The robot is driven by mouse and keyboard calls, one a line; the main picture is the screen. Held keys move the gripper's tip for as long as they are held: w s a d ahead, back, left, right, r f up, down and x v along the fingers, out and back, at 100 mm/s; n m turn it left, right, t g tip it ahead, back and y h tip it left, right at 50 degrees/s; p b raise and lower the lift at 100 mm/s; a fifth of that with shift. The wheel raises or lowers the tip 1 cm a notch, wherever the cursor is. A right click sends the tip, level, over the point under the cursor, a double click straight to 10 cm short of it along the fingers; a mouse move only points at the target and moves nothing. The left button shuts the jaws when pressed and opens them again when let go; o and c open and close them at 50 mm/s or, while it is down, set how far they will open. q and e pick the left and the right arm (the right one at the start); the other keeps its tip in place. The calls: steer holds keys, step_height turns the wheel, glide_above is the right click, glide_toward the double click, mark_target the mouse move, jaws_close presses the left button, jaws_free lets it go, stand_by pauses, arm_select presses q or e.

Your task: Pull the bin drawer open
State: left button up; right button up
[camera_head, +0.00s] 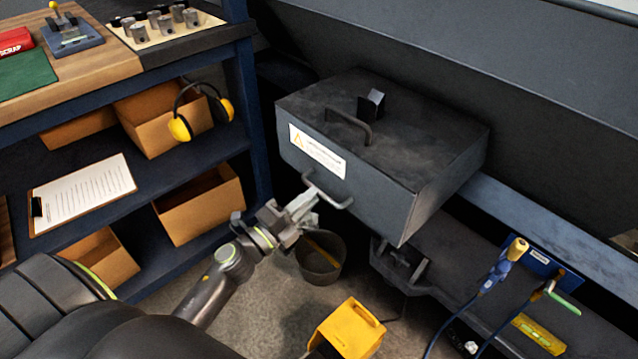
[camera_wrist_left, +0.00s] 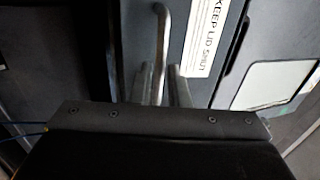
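The bin drawer (camera_head: 370,185) is a dark grey box sticking out under the machine, with a white warning label (camera_head: 317,152) on its front. Its front has a bar handle (camera_head: 337,203) low down; a second handle (camera_head: 350,126) is on its lid. My left gripper (camera_head: 308,196) is at the left end of the front handle. In the left wrist view the handle bar (camera_wrist_left: 161,40) runs between the two close-set fingers (camera_wrist_left: 162,88), which appear shut on it. The exact contact is partly hidden. My right gripper is not in view.
A blue shelf unit (camera_head: 240,110) with cardboard boxes, ear muffs (camera_head: 180,128) and a clipboard (camera_head: 82,194) stands left of the drawer. A dark bucket (camera_head: 320,262) and a yellow container (camera_head: 349,328) are on the floor below. A rail with hand tools (camera_head: 495,275) lies at right.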

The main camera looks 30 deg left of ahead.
mark_target(319, 189)
arm_select(q)
steer(key=shift+x, duration=1.85)
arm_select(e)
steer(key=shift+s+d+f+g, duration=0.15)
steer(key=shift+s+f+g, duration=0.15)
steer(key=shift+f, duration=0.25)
arm_select(q)
jaws_close()
steer(key=shift+s+p, duration=0.1)
steer(key=shift+p, duration=0.2)
